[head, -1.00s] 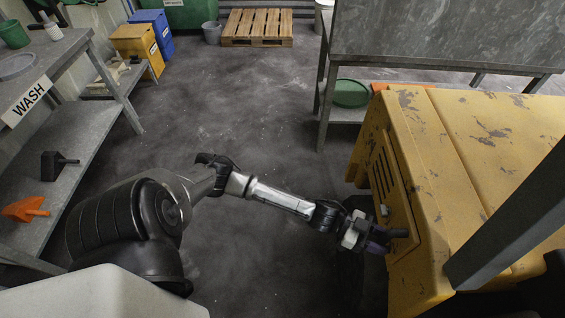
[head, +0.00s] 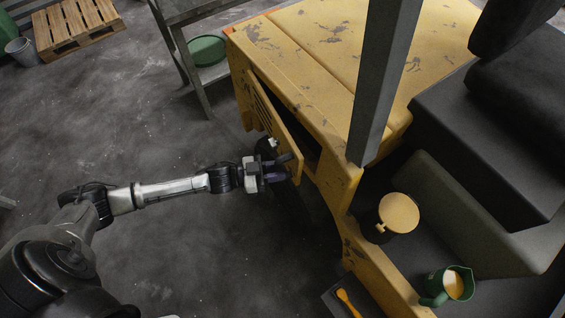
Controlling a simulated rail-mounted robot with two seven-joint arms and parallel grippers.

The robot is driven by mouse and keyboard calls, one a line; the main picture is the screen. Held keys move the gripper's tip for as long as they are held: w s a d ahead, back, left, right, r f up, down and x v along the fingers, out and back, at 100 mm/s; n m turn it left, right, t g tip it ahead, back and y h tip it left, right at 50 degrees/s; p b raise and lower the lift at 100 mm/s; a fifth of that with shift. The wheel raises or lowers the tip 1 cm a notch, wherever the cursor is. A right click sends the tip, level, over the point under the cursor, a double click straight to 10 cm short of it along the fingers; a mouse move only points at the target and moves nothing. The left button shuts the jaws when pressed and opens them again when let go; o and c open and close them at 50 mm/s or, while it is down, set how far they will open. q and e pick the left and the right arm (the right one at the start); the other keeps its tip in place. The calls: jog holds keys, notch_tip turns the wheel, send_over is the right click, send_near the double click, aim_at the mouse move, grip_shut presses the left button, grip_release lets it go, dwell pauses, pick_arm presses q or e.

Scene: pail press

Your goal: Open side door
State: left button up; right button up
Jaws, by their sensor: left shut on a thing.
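The side door (head: 276,127) is a yellow slatted panel on the left side of the worn yellow machine (head: 322,38). It stands partly open, with a dark gap between it and the machine body. My left gripper (head: 279,168) is at the door's near edge, shut on the door's handle, which the fingers mostly hide. The left arm reaches in from the left, low over the floor. My right gripper is not in view.
A grey post (head: 385,75) rises in front of the machine. A dark pot with a yellow lid (head: 399,212) and a green jug (head: 447,286) stand at the right. The concrete floor (head: 150,120) left of the door is clear. A pallet (head: 78,27) lies far left.

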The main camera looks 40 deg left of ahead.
pick_arm(q)
jog(key=shift+p+v, duration=0.45)
jog(key=shift+v, duration=1.05)
jog(key=shift+s+d+f, duration=0.1)
jog(key=p+v, duration=0.2)
jog(key=v, duration=0.6)
jog(key=shift+a+p, duration=0.35)
